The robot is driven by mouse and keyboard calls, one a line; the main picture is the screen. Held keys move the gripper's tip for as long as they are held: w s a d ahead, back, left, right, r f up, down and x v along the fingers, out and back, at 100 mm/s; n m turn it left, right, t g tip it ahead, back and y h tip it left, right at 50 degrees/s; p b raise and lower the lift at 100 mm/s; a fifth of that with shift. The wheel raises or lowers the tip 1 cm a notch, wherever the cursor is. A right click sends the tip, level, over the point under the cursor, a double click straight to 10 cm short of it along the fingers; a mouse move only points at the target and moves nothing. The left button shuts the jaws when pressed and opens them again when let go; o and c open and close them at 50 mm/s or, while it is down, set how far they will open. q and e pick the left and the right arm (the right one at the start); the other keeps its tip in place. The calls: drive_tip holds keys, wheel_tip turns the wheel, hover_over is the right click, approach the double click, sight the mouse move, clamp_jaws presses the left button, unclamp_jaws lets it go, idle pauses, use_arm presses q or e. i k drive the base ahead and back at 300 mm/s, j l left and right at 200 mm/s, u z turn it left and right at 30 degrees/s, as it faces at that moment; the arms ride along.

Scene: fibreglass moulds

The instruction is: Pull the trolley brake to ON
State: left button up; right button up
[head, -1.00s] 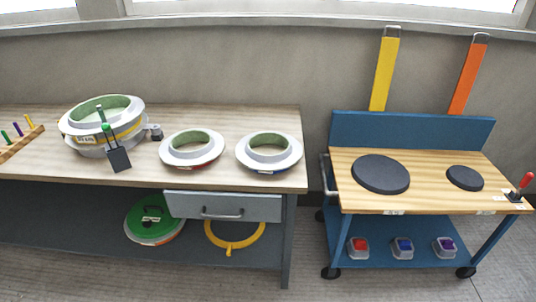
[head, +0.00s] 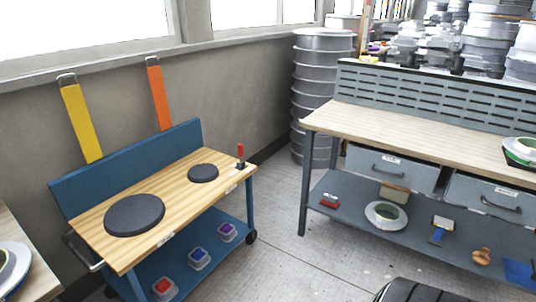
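The trolley (head: 184,195) stands at the left in the head view, with a light wooden top, a blue back panel and a blue lower shelf. The brake lever (head: 240,153) has a red handle and a dark base. It stands roughly upright at the right end of the trolley top, next to small white labels that are too small to read. Neither of my grippers shows in the head view.
Two black round pads (head: 134,215) lie on the trolley top, and small lidded tubs (head: 199,258) stand on its shelf. A workbench (head: 420,127) with drawers stands at the right. Open floor (head: 282,224) lies between trolley and bench. Stacked grey moulds (head: 322,90) stand behind.

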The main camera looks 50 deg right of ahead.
sight(240, 146)
drive_tip(key=z, duration=1.35)
drive_tip(key=i+z, duration=0.1)
drive_tip(key=z, duration=0.25)
drive_tip(key=i+j+z, duration=0.1)
drive_tip(key=z, duration=0.25)
